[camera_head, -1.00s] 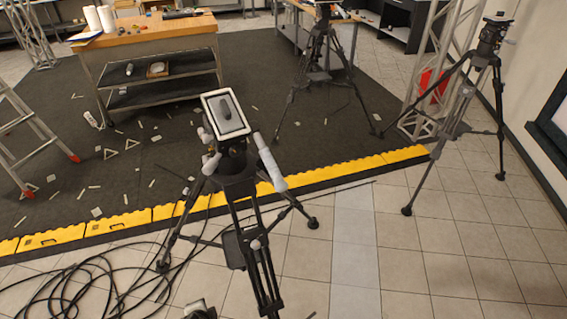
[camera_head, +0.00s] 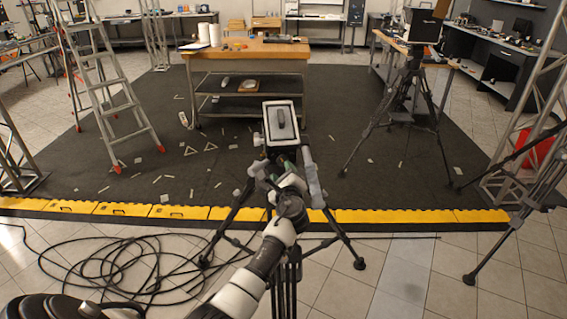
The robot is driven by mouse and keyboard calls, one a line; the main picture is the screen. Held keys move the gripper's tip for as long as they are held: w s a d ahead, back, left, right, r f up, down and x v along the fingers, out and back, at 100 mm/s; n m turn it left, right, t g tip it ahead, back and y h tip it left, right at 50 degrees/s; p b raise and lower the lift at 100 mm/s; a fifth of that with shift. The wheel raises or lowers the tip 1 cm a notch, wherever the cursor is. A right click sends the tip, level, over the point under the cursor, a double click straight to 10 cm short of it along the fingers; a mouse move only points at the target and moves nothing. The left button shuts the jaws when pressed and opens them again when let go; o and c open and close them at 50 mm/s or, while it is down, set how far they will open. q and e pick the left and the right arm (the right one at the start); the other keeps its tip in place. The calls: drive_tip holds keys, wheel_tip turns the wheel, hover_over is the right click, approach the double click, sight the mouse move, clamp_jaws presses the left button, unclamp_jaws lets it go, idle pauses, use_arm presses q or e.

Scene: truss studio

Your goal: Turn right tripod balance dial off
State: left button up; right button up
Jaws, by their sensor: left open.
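A black tripod (camera_head: 343,238) stands in the middle foreground. Its head carries a pale-framed box (camera_head: 281,121) with a dark oval on its face, and grey-white handles stick out on both sides. My left gripper (camera_head: 286,172) is at this tripod's head, just below the box. It is open, but its fingers are small and partly merge with the head, so contact cannot be told. My arm covers much of the tripod's upper part. I cannot make out a balance dial. Another tripod (camera_head: 408,95) with a dark box stands farther right. My right gripper is out of view.
A wooden-topped workbench (camera_head: 250,47) stands behind on the dark mat (camera_head: 330,185). A yellow edge strip (camera_head: 400,215) crosses the floor. Black cables (camera_head: 110,270) lie at left, near a stepladder (camera_head: 108,95). A truss and part of another tripod (camera_head: 510,228) stand at far right.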

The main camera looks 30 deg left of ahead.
sight(282, 161)
use_arm(q)
drive_tip(key=shift+x, duration=2.75)
drive_tip(key=shift+w+d, duration=0.15)
drive_tip(key=shift+d, duration=0.05)
drive_tip(key=c, duration=0.6)
